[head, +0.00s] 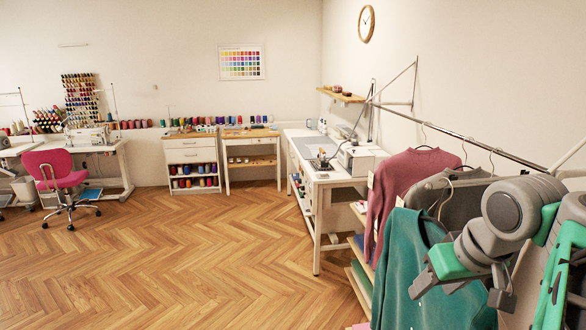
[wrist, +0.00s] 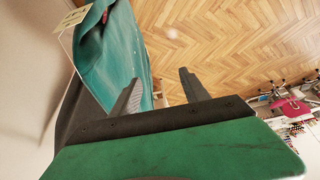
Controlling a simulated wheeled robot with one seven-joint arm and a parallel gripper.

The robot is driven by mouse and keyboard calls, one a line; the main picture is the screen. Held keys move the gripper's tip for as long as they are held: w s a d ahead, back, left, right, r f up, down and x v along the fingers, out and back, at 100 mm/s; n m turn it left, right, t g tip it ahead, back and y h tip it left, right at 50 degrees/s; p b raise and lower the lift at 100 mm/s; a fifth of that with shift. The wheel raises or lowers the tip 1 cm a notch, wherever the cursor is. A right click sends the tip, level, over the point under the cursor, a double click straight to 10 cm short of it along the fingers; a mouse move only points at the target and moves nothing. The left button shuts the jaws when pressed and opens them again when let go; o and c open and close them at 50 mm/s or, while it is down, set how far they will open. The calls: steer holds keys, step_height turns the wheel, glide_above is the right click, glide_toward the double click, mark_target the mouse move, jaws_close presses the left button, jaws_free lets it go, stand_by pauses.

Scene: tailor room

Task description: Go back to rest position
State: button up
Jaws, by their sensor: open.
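My gripper (head: 458,291) is at the lower right of the head view, in front of the hanging teal garment (head: 395,262). In the wrist view my gripper (wrist: 160,88) has its two grey fingers spread apart, with nothing held between them. The teal garment (wrist: 112,60) also shows there, beside and behind the left finger. I cannot tell whether the finger touches the cloth. Wooden floor shows beyond the right finger. My arm is bent at the right edge of the head view and hides part of the clothes.
A clothes rail (head: 455,133) along the right wall carries a pink sweater (head: 405,185) and a grey garment (head: 440,195). A white work table (head: 325,180) with a machine stands beyond. A pink chair (head: 62,175) is at far left. The wooden floor (head: 190,260) is clear.

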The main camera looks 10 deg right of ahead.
steer(key=w+a+f, duration=0.2)
steer(key=a+f, duration=0.6)
steer(key=a, duration=0.3)
steer(key=s+a+f+b, duration=0.1)
steer(key=s+a+f, duration=0.3)
steer(key=f, duration=0.5)
steer(key=shift+s+a+f+g, duration=0.25)
steer(key=shift+a+g, duration=0.15)
steer(key=shift+a, duration=0.15)
steer(key=shift+a+r, duration=0.1)
